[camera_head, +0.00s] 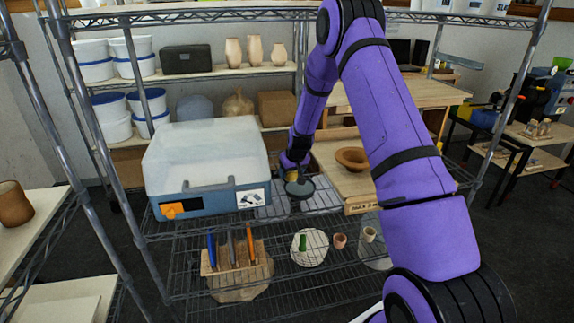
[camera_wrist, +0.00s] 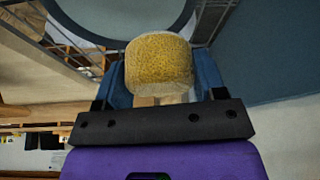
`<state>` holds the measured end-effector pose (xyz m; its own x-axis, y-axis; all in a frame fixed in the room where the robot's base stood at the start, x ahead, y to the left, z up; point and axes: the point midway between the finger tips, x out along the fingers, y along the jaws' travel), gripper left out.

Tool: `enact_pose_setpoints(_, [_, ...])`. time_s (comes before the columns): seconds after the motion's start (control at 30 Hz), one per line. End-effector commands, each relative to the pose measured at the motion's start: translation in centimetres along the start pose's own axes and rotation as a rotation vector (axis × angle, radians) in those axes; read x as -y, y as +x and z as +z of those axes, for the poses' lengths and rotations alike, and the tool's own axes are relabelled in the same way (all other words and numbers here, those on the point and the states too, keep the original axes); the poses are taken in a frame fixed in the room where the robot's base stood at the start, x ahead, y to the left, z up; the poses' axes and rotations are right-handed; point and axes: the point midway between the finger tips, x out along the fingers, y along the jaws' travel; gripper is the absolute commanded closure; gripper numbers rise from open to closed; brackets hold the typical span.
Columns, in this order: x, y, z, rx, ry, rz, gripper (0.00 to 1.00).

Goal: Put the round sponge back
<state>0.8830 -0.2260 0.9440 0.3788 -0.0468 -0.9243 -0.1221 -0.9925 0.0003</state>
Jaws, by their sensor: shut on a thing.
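The round yellow sponge (camera_wrist: 158,60) is between the two blue fingers of my gripper (camera_wrist: 160,78) in the wrist view. The gripper is shut on it. In the head view, my gripper (camera_head: 292,170) reaches down to the upper wire shelf, and only a small bit of yellow shows there. A dark round dish (camera_head: 300,189) lies just below the gripper in the head view. Its broad round rim (camera_wrist: 176,38) fills the top of the wrist view, beyond the sponge. Whether the sponge touches the dish cannot be told.
A blue-grey case with a clear lid (camera_head: 205,165) stands close left of the gripper. To the right is a wooden board (camera_head: 345,183) with a brown bowl (camera_head: 352,158). The shelf below holds a wooden tool rack (camera_head: 236,262) and small pots (camera_head: 340,241).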

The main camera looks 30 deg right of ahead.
Motion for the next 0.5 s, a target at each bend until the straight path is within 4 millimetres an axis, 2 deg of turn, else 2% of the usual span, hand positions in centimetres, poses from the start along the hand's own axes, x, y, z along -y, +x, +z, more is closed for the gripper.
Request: enact_pose_setpoints(0.5, [-3.9, 5.3, -9.7, -0.002, 0.001, 0.001, 0.58])
